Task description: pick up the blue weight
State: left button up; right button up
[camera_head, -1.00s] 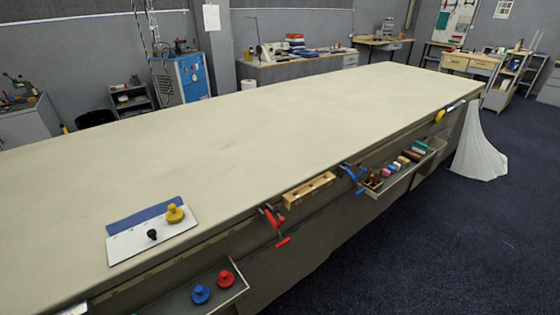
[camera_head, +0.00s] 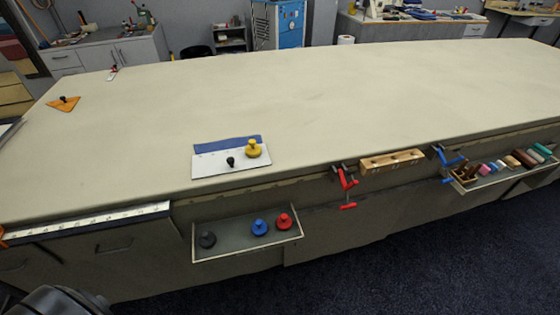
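The blue weight (camera_head: 260,228) is a small round knobbed piece. It stands upright in a shallow grey tray (camera_head: 250,250) fixed to the front side of the table, below the tabletop. A red weight (camera_head: 284,222) stands close to its right, and a dark grey weight (camera_head: 207,240) stands apart to its left in the same tray. Neither of my grippers is in view. A dark rounded part of my own body shows at the bottom left corner.
On the long cloth table (camera_head: 330,105), a yellow weight (camera_head: 252,149) and a black knob (camera_head: 230,162) sit on a white and blue board (camera_head: 205,166). Right of the tray are a red clamp (camera_head: 347,185), a wooden block (camera_head: 392,161) and a blue clamp (camera_head: 447,159). A ruler (camera_head: 90,221) lies along the left edge.

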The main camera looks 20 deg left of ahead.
aim_at(259, 229)
jog(key=u, duration=0.8)
